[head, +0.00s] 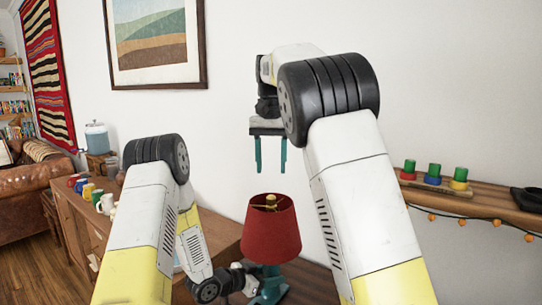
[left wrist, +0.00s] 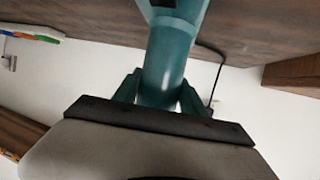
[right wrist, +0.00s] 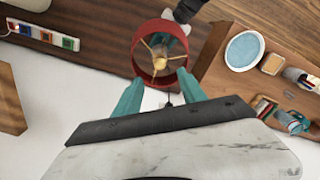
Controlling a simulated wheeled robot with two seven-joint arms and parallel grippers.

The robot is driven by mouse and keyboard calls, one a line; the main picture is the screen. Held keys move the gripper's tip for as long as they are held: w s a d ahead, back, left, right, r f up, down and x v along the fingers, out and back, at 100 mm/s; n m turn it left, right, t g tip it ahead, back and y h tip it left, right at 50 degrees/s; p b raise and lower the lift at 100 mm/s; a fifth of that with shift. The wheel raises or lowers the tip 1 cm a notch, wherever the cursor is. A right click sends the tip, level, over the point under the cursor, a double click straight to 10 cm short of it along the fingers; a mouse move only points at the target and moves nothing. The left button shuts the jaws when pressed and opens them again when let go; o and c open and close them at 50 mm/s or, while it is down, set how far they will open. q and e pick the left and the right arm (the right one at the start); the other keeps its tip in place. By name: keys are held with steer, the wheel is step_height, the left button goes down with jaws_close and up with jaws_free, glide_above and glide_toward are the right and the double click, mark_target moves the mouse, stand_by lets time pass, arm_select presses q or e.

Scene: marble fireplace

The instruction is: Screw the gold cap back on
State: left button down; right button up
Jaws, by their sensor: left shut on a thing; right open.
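A lamp with a red shade (head: 271,237) and a teal base (head: 270,289) stands low in the head view. The gold cap (head: 271,199) shows at the top middle of the shade. In the right wrist view the cap (right wrist: 160,63) sits at the hub of the shade's gold spokes; I cannot tell how tightly it sits. My left gripper (head: 262,284) is shut on the lamp's teal base, which fills the middle of the left wrist view (left wrist: 168,65). My right gripper (head: 270,163) is open and empty, fingers pointing down, above the shade and apart from it.
A wooden cabinet (head: 213,229) with mugs is left of the lamp. A wooden mantel (head: 480,201) with colored blocks is at right. A power strip (right wrist: 45,35) and a blue round dish (right wrist: 243,51) show in the right wrist view.

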steer(key=shift+r, duration=1.4)
arm_select(q)
steer(key=c, duration=0.6)
jaws_free()
steer(key=v, duration=0.7)
steer(key=shift+s+a+r, duration=0.2)
steer(key=shift+a, duration=0.1)
